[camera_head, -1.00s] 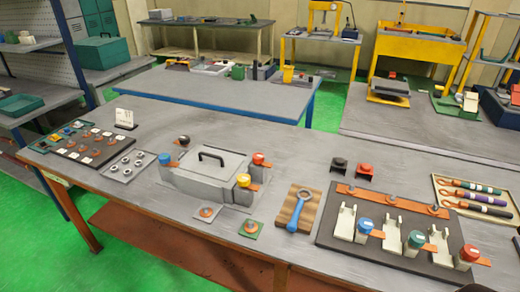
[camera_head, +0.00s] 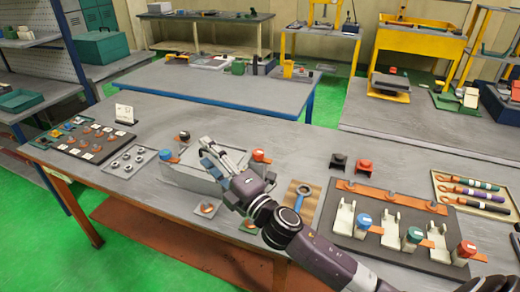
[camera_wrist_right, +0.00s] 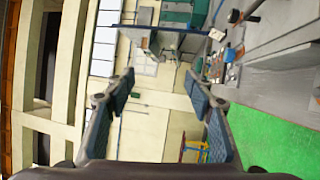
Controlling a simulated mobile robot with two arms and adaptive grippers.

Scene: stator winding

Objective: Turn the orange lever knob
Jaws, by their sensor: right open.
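The orange knob (camera_head: 259,155) sits on its lever at the right back corner of the grey box (camera_head: 181,178) on the table. My right gripper (camera_head: 211,156) is above the box, to the left of the orange knob and apart from it. Its fingers are open and empty, pointing away to the left. In the right wrist view its two spread fingers (camera_wrist_right: 160,77) frame only the far room. My gripper and arm hide most of the box lid, its handle and the yellow knob. My left gripper is out of view.
A blue knob (camera_head: 166,155) and a black knob (camera_head: 184,135) stand at the box's left side. At the right, a dark fixture board (camera_head: 345,240) carries blue, green and red knobs. A wooden block with a wrench (camera_head: 301,197) lies beside my arm.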

